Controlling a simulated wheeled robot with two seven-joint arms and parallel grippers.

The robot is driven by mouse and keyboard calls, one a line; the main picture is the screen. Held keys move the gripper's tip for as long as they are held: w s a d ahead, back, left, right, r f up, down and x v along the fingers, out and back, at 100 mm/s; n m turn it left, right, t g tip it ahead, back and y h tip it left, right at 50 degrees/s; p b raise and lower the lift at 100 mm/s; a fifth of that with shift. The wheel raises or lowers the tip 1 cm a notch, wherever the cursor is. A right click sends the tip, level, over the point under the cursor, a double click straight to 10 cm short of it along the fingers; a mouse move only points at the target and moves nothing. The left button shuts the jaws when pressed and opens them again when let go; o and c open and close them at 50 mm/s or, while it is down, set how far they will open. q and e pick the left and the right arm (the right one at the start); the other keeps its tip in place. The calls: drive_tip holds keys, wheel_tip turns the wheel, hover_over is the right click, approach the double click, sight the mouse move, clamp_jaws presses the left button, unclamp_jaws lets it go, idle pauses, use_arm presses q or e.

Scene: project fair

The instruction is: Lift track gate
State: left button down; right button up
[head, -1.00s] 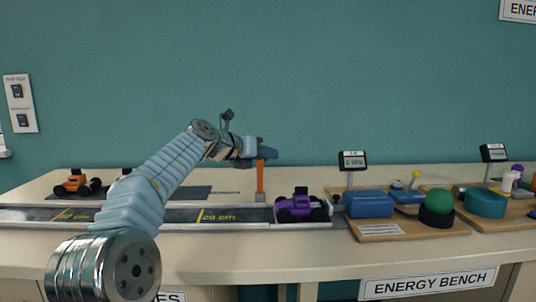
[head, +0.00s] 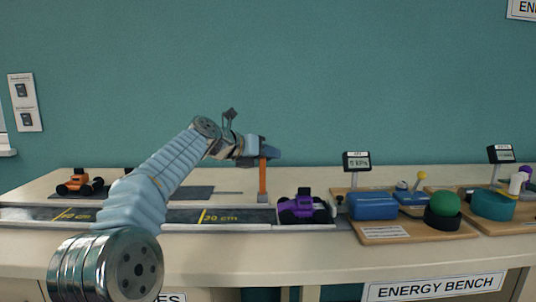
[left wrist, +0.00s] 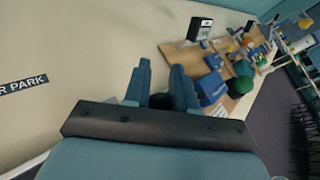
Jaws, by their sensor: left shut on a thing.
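The track gate is an orange upright post (head: 263,181) beside the track (head: 230,215), just left of the purple car (head: 305,208). My left gripper (head: 272,153) is at the top of the post, shut on the gate. The post stands upright, its foot at the track. In the left wrist view my fingers (left wrist: 160,75) show with a small gap and a dark patch between them; the gate itself cannot be made out there. My left arm hides part of the track. My right gripper does not show.
An orange car (head: 78,183) stands at the far left. A board with a blue block (head: 372,205), a green ball (head: 446,203) and a small display (head: 357,161) stands right of the track. Another board with a teal drum (head: 492,205) is further right.

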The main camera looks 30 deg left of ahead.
use_arm(q)
drive_tip(key=shift+a+f, duration=0.25)
drive_tip(key=shift+f, duration=0.45)
drive_tip(key=c, duration=1)
unclamp_jaws()
drive_tip(key=shift+w, duration=0.15)
drive_tip(key=shift+o, duration=0.2)
drive_tip(key=shift+a, duration=0.15)
drive_tip(key=s+a+r, duration=0.6)
drive_tip(key=s+r, duration=0.4)
drive_tip(key=s, duration=0.1)
